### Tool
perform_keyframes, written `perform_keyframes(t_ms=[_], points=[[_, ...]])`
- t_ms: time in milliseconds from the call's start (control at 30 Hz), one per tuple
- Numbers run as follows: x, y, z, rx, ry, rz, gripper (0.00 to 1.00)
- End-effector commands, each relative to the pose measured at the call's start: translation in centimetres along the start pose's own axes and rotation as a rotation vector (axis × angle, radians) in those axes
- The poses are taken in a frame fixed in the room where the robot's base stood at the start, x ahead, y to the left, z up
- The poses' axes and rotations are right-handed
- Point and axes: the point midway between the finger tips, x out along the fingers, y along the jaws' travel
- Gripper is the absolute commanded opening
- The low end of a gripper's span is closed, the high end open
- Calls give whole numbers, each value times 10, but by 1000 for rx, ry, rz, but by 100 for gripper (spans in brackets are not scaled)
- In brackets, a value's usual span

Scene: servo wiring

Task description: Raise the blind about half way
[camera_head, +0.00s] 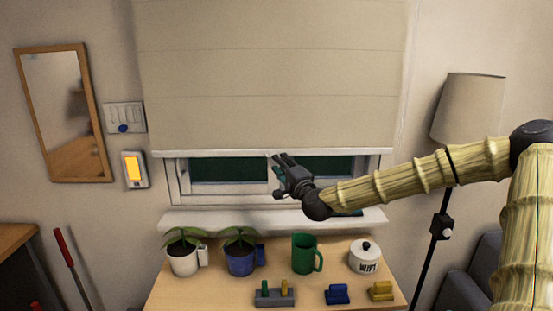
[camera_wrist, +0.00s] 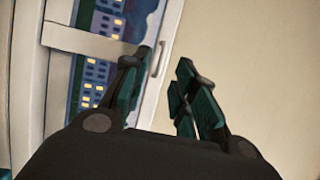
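The cream blind (camera_head: 270,75) hangs over the upper part of the window, its pale bottom bar (camera_head: 220,153) level above a strip of dark glass (camera_head: 228,170). My gripper (camera_head: 279,176) is in front of the window, close to the bar near its middle. In the wrist view, my gripper's two dark green fingers (camera_wrist: 162,90) are apart with nothing clearly between them. The blind (camera_wrist: 255,60) fills the right side there, and window frame and glass (camera_wrist: 98,50) the left. A small pale handle-like piece (camera_wrist: 163,58) shows by the blind's edge. Whether a finger touches the bar cannot be told.
Below the sill (camera_head: 190,221), a wooden table (camera_head: 215,292) holds two potted plants, a green mug (camera_head: 304,254), a white jar (camera_head: 364,257) and small coloured blocks. A wall switch plate (camera_head: 124,112) and an orange-lit panel (camera_head: 134,168) are left; a lamp (camera_head: 468,108) stands right.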

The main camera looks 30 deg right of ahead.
Motion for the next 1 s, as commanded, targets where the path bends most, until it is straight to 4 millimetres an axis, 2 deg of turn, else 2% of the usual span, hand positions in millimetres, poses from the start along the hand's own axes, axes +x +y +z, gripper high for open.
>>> perform_keyframes(t_ms=[400, 900, 1000], points=[[34, 0, 0, -1, -1, 1, 28], [42, 0, 0, 0, 0, 0, 28], [42, 0, 0, 0, 0, 0, 10]])
